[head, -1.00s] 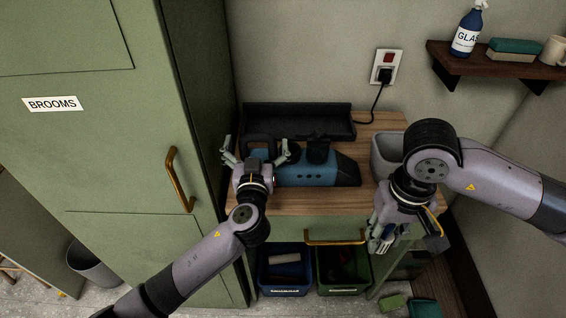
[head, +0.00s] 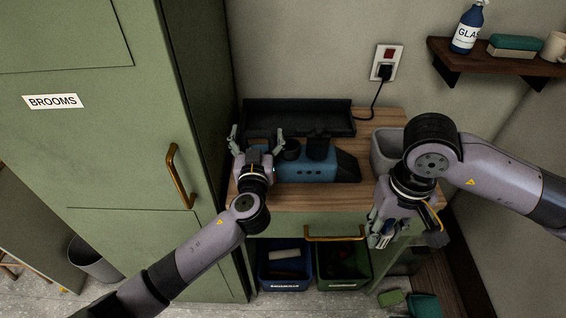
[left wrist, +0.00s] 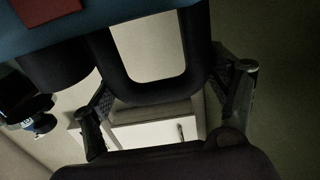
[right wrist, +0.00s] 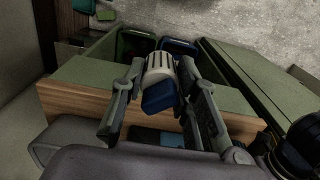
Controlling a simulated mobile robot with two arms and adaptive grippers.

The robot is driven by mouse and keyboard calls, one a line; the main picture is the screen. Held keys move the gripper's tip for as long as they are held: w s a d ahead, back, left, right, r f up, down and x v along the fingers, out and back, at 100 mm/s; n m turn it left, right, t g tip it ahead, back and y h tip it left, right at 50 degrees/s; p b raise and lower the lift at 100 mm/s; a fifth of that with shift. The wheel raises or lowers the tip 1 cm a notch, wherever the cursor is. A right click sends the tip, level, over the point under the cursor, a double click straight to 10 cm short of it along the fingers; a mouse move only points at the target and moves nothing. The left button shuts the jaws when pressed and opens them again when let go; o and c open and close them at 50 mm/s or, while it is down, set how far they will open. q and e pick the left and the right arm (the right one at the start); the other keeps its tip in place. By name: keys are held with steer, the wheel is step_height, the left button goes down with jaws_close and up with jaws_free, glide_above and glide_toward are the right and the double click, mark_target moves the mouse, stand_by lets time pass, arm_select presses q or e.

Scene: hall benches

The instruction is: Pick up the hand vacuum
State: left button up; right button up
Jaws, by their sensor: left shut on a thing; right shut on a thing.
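The hand vacuum (head: 318,168) has a blue body and a black handle loop and nozzle. It lies on the wooden top of the bench with its nozzle to the right. My left gripper (head: 257,140) is at its left end, shut on the handle. In the left wrist view the black handle loop (left wrist: 197,50) runs between the fingers, and the blue body (left wrist: 100,10) shows at the top. My right gripper (head: 379,232) is in front of the bench's right side. It is shut on a white ribbed thing with a blue end (right wrist: 160,82).
A black tray (head: 298,118) stands behind the vacuum, and a grey bin (head: 385,150) to its right. A green cabinet (head: 110,150) stands close on the left. Below are a blue crate (head: 284,283) and a green crate (head: 343,283). A wall shelf (head: 500,62) is at upper right.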

arm_select(q)
steer(key=c, duration=0.9)
steer(key=shift+w+r, duration=0.1)
steer(key=shift+r, duration=0.1)
steer(key=shift+c, duration=0.5)
step_height(320, 180, up, 20)
steer(key=shift+b, duration=0.3)
steer(key=shift+f, duration=0.1)
